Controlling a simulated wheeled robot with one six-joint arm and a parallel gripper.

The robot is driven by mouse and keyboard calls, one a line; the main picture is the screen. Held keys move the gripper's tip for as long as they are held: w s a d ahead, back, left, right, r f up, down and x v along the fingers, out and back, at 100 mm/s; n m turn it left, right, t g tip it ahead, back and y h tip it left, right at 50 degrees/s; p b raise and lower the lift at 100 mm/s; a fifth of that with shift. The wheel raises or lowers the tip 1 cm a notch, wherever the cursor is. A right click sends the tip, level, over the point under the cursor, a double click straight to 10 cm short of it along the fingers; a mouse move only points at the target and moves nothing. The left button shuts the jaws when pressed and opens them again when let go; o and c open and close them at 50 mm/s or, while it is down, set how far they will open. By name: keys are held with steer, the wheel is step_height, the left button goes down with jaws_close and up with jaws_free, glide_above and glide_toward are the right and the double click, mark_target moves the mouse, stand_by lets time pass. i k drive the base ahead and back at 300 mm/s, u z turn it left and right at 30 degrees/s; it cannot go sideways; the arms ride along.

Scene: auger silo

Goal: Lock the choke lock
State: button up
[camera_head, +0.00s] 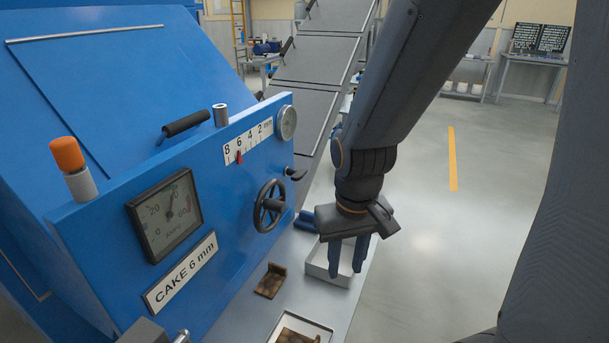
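A small black lever (296,174), which may be the choke lock, sticks out to the right near the edge of the blue panel (225,190). A black handwheel (269,206) sits below and left of it. A scale (248,141) marked 8 6 4 2 is above, with its red pointer (239,157) near 6. A plate (181,271) reads "CAKE 6 mm". My gripper (347,272) points down, right of the handwheel and apart from it. Its two blue fingers are spread, with nothing seen between them. The lever's seat is too small to make out.
A dial gauge (165,214), a round gauge (286,122), an orange-topped beacon (72,169) and a black handle (186,124) are on the blue machine. Below my gripper is a white tray (318,270); a brown piece (270,281) lies nearby. Open floor (460,230) is right.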

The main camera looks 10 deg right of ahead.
mark_target(296, 175)
steer(key=k, duration=0.5)
steer(key=z, duration=1.7)
steer(key=i, duration=0.75)
steer(key=u, duration=1.7)
